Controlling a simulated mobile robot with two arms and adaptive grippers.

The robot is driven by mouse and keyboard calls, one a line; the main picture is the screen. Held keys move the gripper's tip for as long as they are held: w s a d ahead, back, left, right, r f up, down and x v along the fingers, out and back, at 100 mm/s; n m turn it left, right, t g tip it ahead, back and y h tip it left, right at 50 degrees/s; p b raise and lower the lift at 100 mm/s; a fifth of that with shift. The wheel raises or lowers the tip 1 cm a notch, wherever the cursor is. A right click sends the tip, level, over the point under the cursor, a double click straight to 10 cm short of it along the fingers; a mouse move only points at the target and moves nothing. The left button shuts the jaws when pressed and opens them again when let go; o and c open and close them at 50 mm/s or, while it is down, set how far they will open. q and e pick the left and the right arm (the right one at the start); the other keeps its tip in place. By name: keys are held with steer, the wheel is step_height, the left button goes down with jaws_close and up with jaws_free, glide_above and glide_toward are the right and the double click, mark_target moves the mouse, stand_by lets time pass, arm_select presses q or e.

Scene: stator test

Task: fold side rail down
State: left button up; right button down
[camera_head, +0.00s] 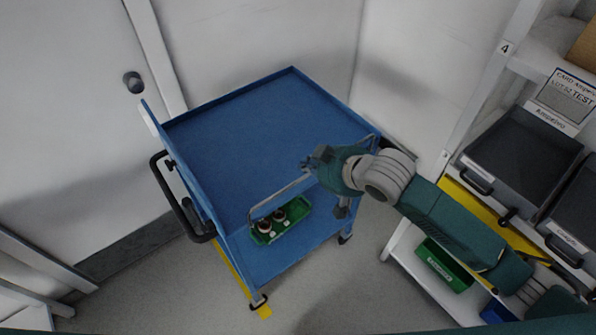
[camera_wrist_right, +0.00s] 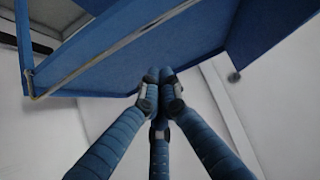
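A blue cart (camera_head: 265,125) stands in the middle of the head view. Its side rail (camera_head: 282,195) is a thin grey metal bar along the cart's near side, with a bent end at the left. The rail (camera_wrist_right: 110,50) also crosses the upper left of the right wrist view, by the blue shelf (camera_wrist_right: 150,50). My right gripper (camera_head: 312,162) is at the cart's near right side, close to the rail's right end. In the wrist view its fingers (camera_wrist_right: 159,76) come together with nothing visible between them; whether they touch the cart is unclear. My left gripper is out of view.
A green bin (camera_head: 285,222) with small parts sits on the cart's lower shelf. A black push handle (camera_head: 175,200) is at the cart's left. White walls stand behind. A rack with dark bins (camera_head: 520,155) is at the right. The top shelf is empty.

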steer(key=shift+a, duration=0.1)
steer(key=w+f+p, duration=0.1)
steer(key=f, duration=0.1)
steer(key=w+a+f+p, duration=0.1)
steer(key=f+p, duration=0.1)
steer(key=w+a+f+p, duration=0.1)
steer(key=f, duration=0.1)
steer(key=shift+w+a+f, duration=0.25)
steer(key=shift+w+f, duration=0.05)
steer(key=shift+f, duration=0.1)
steer(key=shift+s+d+f, duration=0.1)
steer(key=shift+s+d, duration=0.2)
steer(key=shift+s, duration=0.1)
steer(key=shift+f, duration=0.1)
steer(key=shift+w+a, duration=0.1)
steer(key=shift+f, duration=0.1)
